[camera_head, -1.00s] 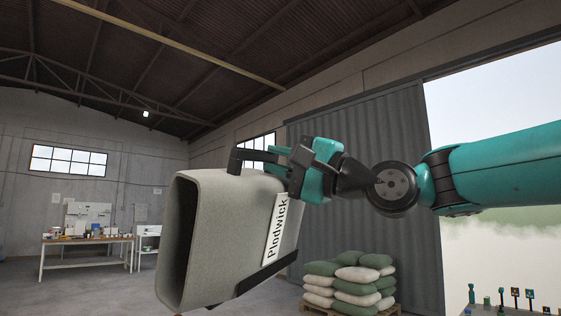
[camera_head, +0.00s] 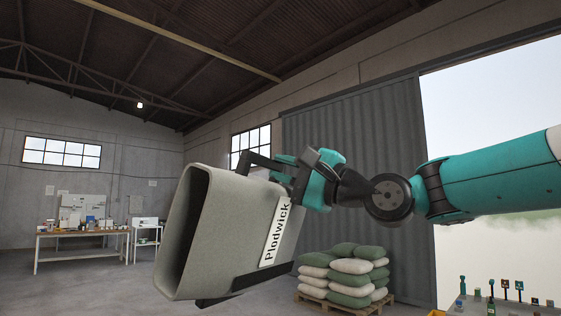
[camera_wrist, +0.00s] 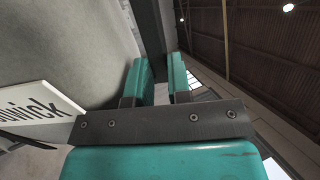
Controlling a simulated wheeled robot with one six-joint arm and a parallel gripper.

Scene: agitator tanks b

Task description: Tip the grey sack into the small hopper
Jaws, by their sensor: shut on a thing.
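The grey sack (camera_head: 225,235), boxy with a white label reading "Plodwick", is held up in the air in the head view. Its open end faces left and tilts somewhat downward; the inside looks dark and I cannot see any contents. My gripper (camera_head: 262,163) is shut on it at its upper right side, by a dark handle-like bar. In the wrist view, the sack (camera_wrist: 70,40) fills the upper left, and the teal fingers of my gripper (camera_wrist: 161,75) close around the dark bar. The small hopper is not in view.
A pallet of green and white sacks (camera_head: 345,275) stands on the floor behind. A workbench (camera_head: 80,234) with small items is at the far left. A table edge with small bottles and tools (camera_head: 505,303) shows at lower right. The floor between is clear.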

